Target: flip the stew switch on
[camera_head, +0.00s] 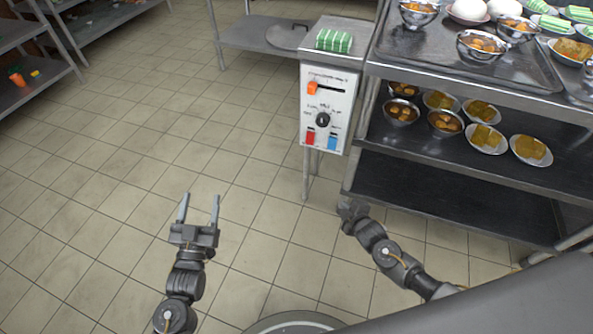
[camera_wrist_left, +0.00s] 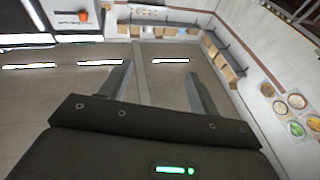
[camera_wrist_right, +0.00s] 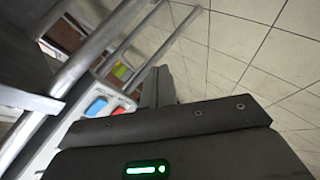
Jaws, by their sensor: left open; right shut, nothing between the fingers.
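A white control panel (camera_head: 328,105) hangs on the front of a narrow metal stand. It carries an orange slider knob (camera_head: 312,88), a black dial (camera_head: 322,119), a red switch (camera_head: 310,138) at lower left and a blue switch (camera_head: 332,142) at lower right. Its labels are too small to read, so I cannot tell which control is the stew switch. My right gripper (camera_head: 352,208) is shut and empty, below and right of the panel, apart from it. The blue switch (camera_wrist_right: 96,107) and red switch (camera_wrist_right: 118,110) show beside its fingers in the right wrist view. My left gripper (camera_head: 199,205) is open and empty over the floor.
A green-and-white striped bundle (camera_head: 334,41) lies on top of the stand. A metal cart (camera_head: 465,75) with bowls and plates of food stands right of the panel, close to my right arm. The tiled floor (camera_head: 150,120) on the left is clear.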

